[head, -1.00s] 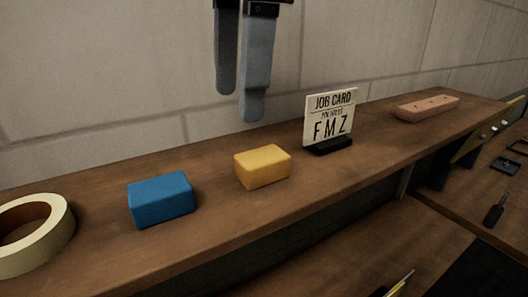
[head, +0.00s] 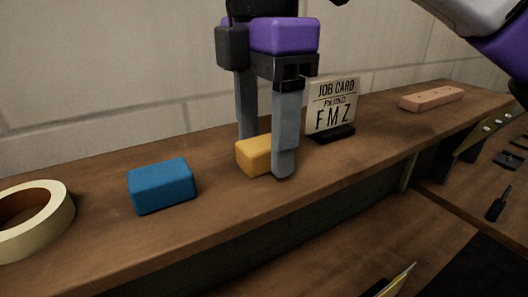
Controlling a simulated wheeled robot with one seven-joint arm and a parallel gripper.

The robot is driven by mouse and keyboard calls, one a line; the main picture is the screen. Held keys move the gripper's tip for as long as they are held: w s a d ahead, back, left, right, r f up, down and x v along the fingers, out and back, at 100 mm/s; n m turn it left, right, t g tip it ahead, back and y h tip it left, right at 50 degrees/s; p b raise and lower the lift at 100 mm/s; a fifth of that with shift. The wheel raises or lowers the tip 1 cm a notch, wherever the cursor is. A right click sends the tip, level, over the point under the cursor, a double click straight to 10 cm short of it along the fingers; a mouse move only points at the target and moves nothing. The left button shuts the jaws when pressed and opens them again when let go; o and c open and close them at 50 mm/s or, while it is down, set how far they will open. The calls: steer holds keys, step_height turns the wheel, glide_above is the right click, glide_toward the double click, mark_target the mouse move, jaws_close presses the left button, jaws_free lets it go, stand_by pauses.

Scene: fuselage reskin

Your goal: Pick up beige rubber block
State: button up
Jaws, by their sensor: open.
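A mustard-yellow block (head: 252,156) with rounded edges lies on the wooden shelf. A pinkish-tan bar with small holes (head: 431,99) lies at the far right of the shelf. I cannot tell from colour which of these is the beige rubber block. My gripper (head: 264,158) points down at the yellow block and is open. One finger is in front of the block's right part and hides it; the other is behind the block, its tip hidden. I cannot tell whether either finger touches the block.
A blue block (head: 161,186) and a cream tape roll (head: 58,222) lie to the left on the shelf (head: 215,215). A job card stand (head: 333,105) reading FMZ is close on the gripper's right. A wall rises behind. A lower bench with tools is at right.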

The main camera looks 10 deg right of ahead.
steer(key=shift+c, duration=0.4)
jaws_close()
steer(key=shift+r, duration=0.15)
step_height(320, 180, up, 2)
steer(key=p, duration=0.3)
steer(key=shift+r, duration=0.25)
step_height(320, 180, up, 6)
steer(key=p, duration=0.8)
steer(key=shift+r, duration=0.25)
step_height(320, 180, up, 11)
glide_above(264, 142)
steer(key=shift+f, duration=0.1)
